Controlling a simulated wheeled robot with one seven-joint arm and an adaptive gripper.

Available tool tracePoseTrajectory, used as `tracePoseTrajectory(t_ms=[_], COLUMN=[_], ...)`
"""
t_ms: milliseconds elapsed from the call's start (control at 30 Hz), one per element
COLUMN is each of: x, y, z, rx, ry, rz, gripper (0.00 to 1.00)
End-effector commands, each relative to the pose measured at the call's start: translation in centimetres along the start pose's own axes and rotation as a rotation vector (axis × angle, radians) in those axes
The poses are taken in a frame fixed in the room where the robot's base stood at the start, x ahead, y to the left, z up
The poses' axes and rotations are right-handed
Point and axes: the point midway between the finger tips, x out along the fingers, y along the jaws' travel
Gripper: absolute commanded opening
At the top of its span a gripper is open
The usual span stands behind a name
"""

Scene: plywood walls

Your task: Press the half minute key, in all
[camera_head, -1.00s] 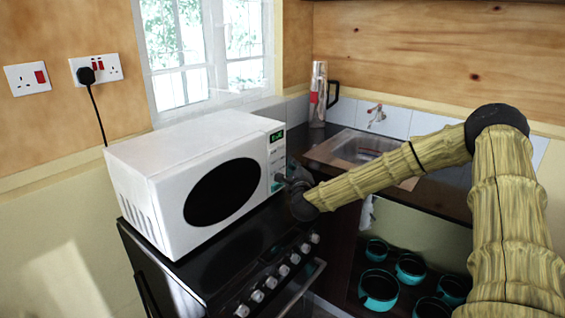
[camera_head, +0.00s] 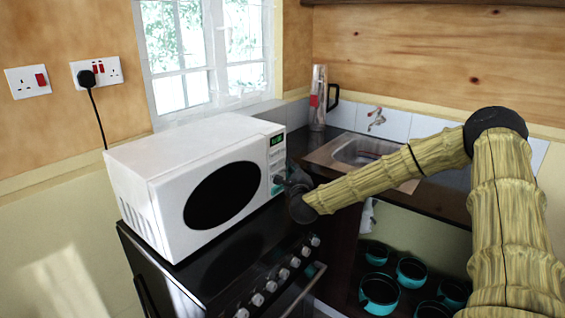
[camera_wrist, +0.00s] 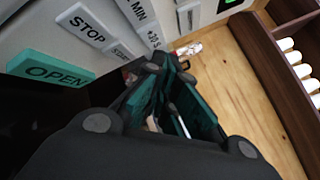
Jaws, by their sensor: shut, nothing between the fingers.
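The white microwave (camera_head: 150,165) stands on the black stove, its key panel (camera_head: 276,165) facing my gripper. In the wrist view the half minute key, marked +30 s (camera_wrist: 153,38), is a pale strip beside the MIN key (camera_wrist: 138,10). The STOP key (camera_wrist: 85,25), START key (camera_wrist: 120,50) and green OPEN key (camera_wrist: 55,70) lie to its left. My gripper (camera_wrist: 160,68) is shut and empty, its tips close to the +30 s key's lower end. I cannot tell whether they touch it. In the head view my gripper (camera_head: 288,183) is at the panel's lower part.
The stove (camera_head: 220,260) has a row of knobs along its front, below my gripper. A sink (camera_head: 365,150) and a tall clear bottle (camera_head: 318,98) are at the back right. Several teal pots (camera_head: 380,290) sit on the shelf below. A plug cord (camera_head: 98,115) hangs at left.

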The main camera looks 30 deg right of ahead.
Motion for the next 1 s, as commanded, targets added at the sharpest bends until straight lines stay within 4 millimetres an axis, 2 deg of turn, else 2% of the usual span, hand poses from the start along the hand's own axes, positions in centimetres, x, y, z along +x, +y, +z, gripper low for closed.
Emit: tracePoseTrajectory(t_ms=[1000], x=[0.55], y=[0.43], z=[0.56], rx=[0.000], ry=[-0.001], rz=[0.000], gripper=[0.00])
